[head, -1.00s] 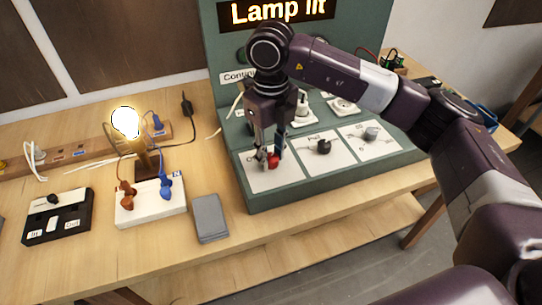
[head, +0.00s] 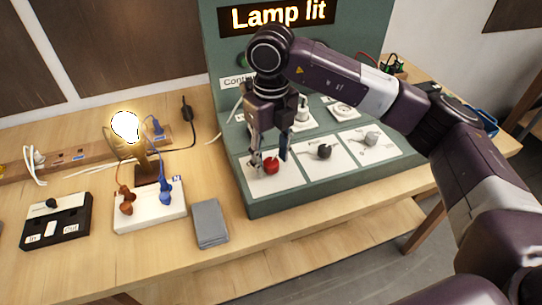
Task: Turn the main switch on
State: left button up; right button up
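The red knob (head: 271,166), which looks like the main switch, sits on the left white plate (head: 285,181) of the green panel's sloping front. My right gripper (head: 270,158) points down at it, with one finger at the knob's left and the other at its upper right. The fingers are spread, and the knob shows between and just below them, apparently clear of them. The bulb (head: 125,126) on the wooden stand glows bright white. The sign (head: 278,15) reads "Lamp lit". My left gripper is out of view.
A black knob (head: 323,151) and a grey knob (head: 371,138) sit on the plates to the right. A white block (head: 150,212) with brown and blue plugs, a grey box (head: 209,223) and a black box (head: 57,220) stand at the left. The table's front strip is clear.

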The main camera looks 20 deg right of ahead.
aim_at(271, 162)
notch_tip(271, 162, up, 12)
dwell(0.6)
dwell(0.4)
